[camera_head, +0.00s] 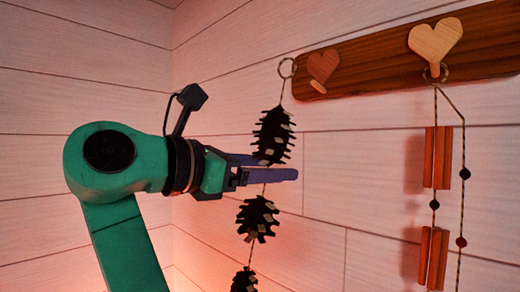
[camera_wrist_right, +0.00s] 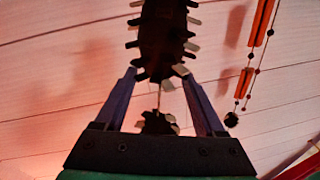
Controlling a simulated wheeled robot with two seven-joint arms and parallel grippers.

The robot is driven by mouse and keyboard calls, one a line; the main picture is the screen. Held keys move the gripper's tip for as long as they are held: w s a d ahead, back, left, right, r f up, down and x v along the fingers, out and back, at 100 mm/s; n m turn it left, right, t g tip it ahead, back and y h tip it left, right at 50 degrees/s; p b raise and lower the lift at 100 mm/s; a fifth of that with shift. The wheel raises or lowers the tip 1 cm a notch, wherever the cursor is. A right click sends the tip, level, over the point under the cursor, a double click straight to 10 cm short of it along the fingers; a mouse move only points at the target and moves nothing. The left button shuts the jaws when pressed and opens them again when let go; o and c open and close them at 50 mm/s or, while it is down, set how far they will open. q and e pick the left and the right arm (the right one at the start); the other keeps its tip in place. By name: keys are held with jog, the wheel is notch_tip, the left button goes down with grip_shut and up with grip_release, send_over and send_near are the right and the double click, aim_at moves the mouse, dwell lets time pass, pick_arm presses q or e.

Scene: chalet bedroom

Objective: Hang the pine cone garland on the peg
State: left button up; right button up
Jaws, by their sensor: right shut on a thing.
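The pine cone garland (camera_head: 257,218) is a string of dark pine cones with pale flecks and a small ring (camera_head: 287,68) at its top. My right gripper (camera_head: 284,169) is shut on the garland just below the top cone. In the right wrist view the top cone (camera_wrist_right: 163,35) stands above the fingers (camera_wrist_right: 160,76), with another cone (camera_wrist_right: 157,122) behind. The peg (camera_head: 317,87) at the left heart (camera_head: 323,65) is bare. The ring appears just left of it, apart from the peg; its depth is unclear. My left gripper is out of view.
A wooden board (camera_head: 385,62) is fixed on the pale plank wall (camera_head: 340,160). At the right heart (camera_head: 435,40) a second garland (camera_head: 437,160) of orange-red sticks and dark beads hangs by its ring. Bare wall separates the two garlands.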

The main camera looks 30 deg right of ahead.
jog(key=shift+w+d+f, duration=0.3)
jog(key=shift+w+d, duration=0.2)
jog(key=shift+d, duration=1.2)
jog(key=shift+w+d+f, duration=0.25)
jog(key=shift+w+d, duration=0.25)
jog(key=shift+d, duration=1.15)
jog(key=shift+w+d+f, duration=0.3)
jog(key=shift+w+d, duration=0.2)
jog(key=shift+d, duration=1.2)
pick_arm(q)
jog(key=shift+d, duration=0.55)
pick_arm(e)
jog(key=shift+a, duration=0.1)
